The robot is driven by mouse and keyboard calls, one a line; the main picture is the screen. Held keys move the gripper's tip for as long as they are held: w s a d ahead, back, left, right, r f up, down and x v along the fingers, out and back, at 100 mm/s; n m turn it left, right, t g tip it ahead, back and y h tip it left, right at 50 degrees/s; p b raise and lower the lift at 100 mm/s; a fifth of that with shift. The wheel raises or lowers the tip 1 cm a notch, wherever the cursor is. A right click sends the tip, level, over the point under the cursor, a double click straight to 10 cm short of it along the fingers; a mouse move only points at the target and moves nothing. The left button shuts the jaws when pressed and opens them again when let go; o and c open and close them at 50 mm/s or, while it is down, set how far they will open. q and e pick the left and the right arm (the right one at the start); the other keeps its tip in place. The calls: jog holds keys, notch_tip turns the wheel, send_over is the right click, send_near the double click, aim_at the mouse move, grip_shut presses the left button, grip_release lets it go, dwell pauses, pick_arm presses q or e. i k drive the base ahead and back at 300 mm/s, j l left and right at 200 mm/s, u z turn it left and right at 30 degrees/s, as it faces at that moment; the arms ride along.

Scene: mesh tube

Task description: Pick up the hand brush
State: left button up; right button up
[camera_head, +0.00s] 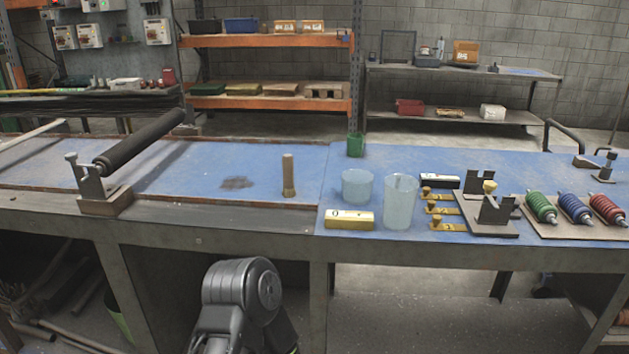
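An upright tan wooden piece with a slightly wider lower end (288,175), which looks like the hand brush, stands on the blue bench top (215,165) near its front edge, left of the bench's middle. Its bristles are too small to make out. Nothing touches it. A dark grey rounded arm part of mine shows at the bottom, in front of the bench and below its top. Neither of my grippers is in view.
A black roller on a stand (140,140) is at left. Right of the brush are a low clear tub (357,186), a tall clear beaker (399,205), a yellow box (349,220), a metal fixture (490,205) and coloured spools (575,207). A dark stain lies left of the brush.

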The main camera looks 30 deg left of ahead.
aim_at(288, 191)
jog(key=j+z, duration=0.5)
jog(key=k+j+z, duration=0.1)
jog(key=j+z, duration=0.35)
jog(key=k+j, duration=0.1)
jog(key=j, duration=0.3)
jog(key=j+z, duration=0.1)
jog(key=j, duration=0.25)
jog(key=k+j, duration=0.15)
jog(key=j, duration=0.25)
jog(key=k+j+z, duration=0.1)
jog(key=j, duration=0.25)
jog(key=k+j, duration=0.1)
jog(key=j, duration=0.3)
